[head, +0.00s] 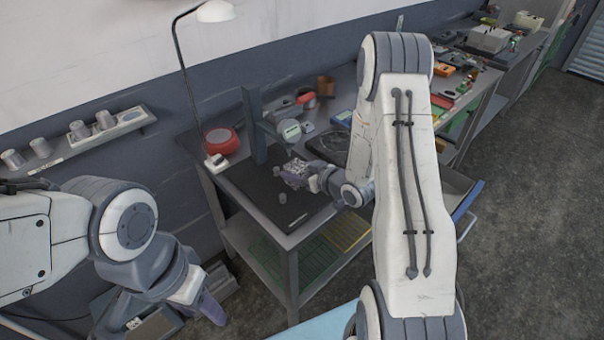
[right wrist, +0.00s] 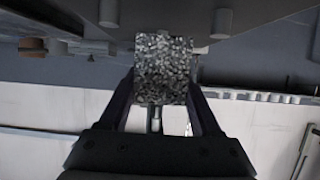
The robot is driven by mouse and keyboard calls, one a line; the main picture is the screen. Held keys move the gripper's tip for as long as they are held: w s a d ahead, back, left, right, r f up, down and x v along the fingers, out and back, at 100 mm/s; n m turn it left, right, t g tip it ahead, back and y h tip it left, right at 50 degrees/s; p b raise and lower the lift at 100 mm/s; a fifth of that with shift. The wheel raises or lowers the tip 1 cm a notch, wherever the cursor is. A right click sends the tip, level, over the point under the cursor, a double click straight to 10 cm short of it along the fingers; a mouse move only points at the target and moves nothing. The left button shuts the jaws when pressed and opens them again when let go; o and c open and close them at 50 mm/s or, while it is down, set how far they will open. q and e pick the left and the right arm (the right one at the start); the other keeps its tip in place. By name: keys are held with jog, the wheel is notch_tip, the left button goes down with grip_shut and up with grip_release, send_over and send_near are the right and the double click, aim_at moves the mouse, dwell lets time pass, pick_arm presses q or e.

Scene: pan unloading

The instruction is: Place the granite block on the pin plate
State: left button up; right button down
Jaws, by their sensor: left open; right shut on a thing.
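The granite block (right wrist: 163,70), speckled grey and roughly cube-shaped, is between the two fingers of my right gripper (right wrist: 163,98). In the head view the block (head: 296,165) shows small above the dark plate (head: 262,196) on the workbench, which looks like the pin plate. Short grey pins, one on the left (right wrist: 109,12) and one on the right (right wrist: 222,22), show near the block in the right wrist view, which looks upside down. A grey pin (head: 282,198) stands on the plate in the head view. I cannot tell whether the block touches the plate. My left gripper (head: 212,308) is open and empty, low and off the bench.
A dark upright column (head: 255,125) with a round gauge (head: 291,130) stands behind the plate. A wall shelf (head: 90,138) holds several grey cylinders. The front left of the plate is clear.

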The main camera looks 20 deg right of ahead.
jog(key=shift+w+a+r, duration=0.1)
jog(key=shift+w+a, duration=0.15)
jog(key=shift+w, duration=0.4)
jog(key=shift+w+a, duration=0.25)
jog(key=shift+w, duration=0.4)
jog(key=shift+w+f+b, duration=0.1)
jog(key=shift+f+b, duration=1.1)
jog(key=shift+f, duration=0.3)
jog(key=shift+f, duration=0.2)
grip_release()
jog(key=shift+f, duration=0.1)
jog(key=b+v, duration=0.2)
jog(key=v, duration=0.8)
jog(key=shift+s, duration=0.25)
